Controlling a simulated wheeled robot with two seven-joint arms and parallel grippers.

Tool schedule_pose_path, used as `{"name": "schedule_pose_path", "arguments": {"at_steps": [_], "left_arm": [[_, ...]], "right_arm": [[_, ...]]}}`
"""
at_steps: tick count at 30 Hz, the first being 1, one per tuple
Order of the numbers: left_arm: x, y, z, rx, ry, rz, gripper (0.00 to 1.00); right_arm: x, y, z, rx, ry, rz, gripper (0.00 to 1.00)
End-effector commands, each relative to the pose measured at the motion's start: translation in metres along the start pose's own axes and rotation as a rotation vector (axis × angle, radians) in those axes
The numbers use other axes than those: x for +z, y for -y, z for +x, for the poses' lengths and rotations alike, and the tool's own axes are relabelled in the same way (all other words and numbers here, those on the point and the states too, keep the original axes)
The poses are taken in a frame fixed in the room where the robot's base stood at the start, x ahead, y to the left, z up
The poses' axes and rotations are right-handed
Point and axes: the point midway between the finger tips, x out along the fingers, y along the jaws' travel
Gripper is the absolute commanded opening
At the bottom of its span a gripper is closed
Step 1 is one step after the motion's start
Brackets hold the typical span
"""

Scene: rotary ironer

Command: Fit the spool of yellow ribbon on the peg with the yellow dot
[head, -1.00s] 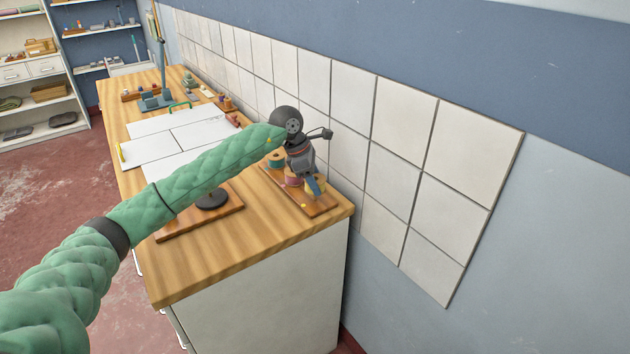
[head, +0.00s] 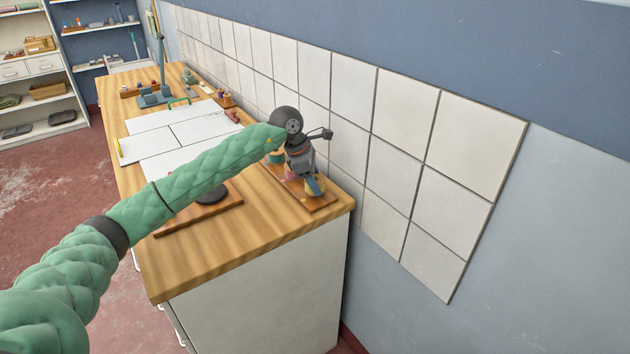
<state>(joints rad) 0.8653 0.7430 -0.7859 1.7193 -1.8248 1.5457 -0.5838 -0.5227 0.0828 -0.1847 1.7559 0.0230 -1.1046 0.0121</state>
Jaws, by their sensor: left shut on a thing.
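The spool of yellow ribbon (head: 316,187) is at the near end of a wooden peg board (head: 322,205) by the tiled wall. My left gripper (head: 313,186) points down and is shut on this spool. Gripper and spool hide the peg under them, so I cannot tell whether the spool sits around it or is just above. A small yellow dot (head: 305,206) shows on the board beside the spool. My right gripper is not in view.
A pink spool (head: 291,175) and a teal spool (head: 276,158) stand farther back on the same board, partly hidden by my gripper. A dark round object lies on another board (head: 226,208) to the left. The near worktop (head: 215,250) is clear.

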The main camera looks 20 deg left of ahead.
Motion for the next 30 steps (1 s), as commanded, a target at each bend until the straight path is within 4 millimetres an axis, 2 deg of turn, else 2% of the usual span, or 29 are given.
{"name": "schedule_pose_path", "arguments": {"at_steps": [5, 6, 9, 15, 19, 20, 30], "left_arm": [[0.0001, 0.0000, -0.0003, 0.000, 0.000, 0.000, 0.26], [0.0001, 0.0000, -0.0003, 0.000, 0.000, 0.000, 0.54], [0.0001, 0.0000, -0.0003, 0.000, 0.000, 0.000, 0.74], [0.0001, 0.0000, -0.0002, 0.000, 0.000, 0.000, 0.74], [0.0001, 0.0001, -0.0001, 0.000, 0.000, 0.000, 0.97], [0.0001, 0.0001, -0.0001, 0.000, 0.000, 0.000, 0.99], [0.0001, 0.0001, -0.0001, 0.000, 0.000, 0.000, 0.99]], "right_arm": [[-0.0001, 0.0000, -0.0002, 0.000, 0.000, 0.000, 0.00], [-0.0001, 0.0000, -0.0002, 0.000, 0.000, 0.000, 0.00], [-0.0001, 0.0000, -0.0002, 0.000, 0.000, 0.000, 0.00], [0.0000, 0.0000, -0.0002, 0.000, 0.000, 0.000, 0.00], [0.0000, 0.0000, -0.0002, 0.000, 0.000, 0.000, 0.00], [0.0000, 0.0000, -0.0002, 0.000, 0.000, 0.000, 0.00], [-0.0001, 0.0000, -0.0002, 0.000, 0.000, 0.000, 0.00]]}}
